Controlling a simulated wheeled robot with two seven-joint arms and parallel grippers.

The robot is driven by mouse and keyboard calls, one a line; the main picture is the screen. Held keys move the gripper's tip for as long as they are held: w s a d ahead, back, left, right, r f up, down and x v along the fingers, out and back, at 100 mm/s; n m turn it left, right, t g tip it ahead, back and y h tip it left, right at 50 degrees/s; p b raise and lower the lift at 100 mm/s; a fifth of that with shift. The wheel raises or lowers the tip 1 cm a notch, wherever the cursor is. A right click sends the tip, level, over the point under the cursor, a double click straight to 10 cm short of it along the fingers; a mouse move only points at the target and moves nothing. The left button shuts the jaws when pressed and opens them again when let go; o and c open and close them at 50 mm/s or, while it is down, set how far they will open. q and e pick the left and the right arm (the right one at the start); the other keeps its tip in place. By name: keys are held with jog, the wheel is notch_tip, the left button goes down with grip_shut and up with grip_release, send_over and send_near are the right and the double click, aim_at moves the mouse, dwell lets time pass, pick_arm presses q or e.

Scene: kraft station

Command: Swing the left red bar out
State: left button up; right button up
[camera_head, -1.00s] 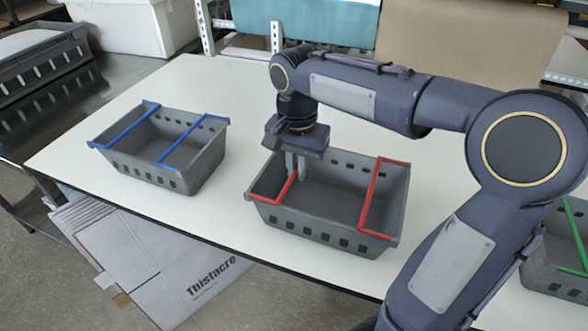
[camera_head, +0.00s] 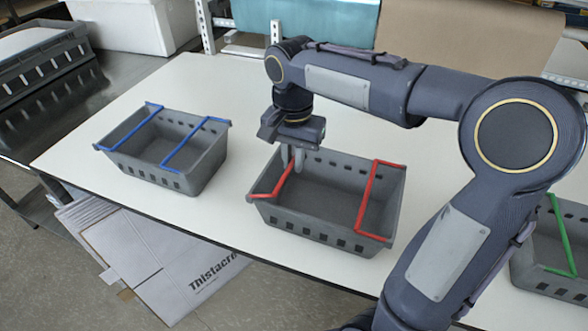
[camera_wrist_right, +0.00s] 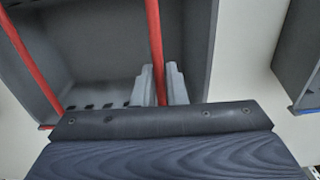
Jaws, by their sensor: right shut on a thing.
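The grey crate with red bars (camera_head: 318,222) stands on the white table. Its left red bar (camera_head: 272,193) runs from the front left corner back to my right gripper (camera_head: 292,160). The right red bar (camera_head: 367,196) lies across the right part of the crate. My right gripper points down over the crate's left part, its fingers shut on the left red bar. In the right wrist view, the bar (camera_wrist_right: 154,45) passes between the two grey fingertips (camera_wrist_right: 160,85). The bar's far end is hidden behind the gripper in the head view. My left gripper is not in view.
A grey crate with blue bars (camera_head: 205,165) stands to the left on the table. Another crate with green bars (camera_head: 548,278) is at the right edge, partly behind my right arm. White table surface (camera_head: 240,95) is free between and behind the crates.

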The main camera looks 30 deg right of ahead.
jog(key=shift+a+r, duration=0.1)
jog(key=shift+w+a+r+p, duration=0.25)
jog(key=shift+w+r+p, duration=0.25)
jog(key=shift+p, duration=0.3)
jog(key=shift+s, duration=0.1)
jog(key=o, duration=0.4)
jog(key=shift+r, duration=0.1)
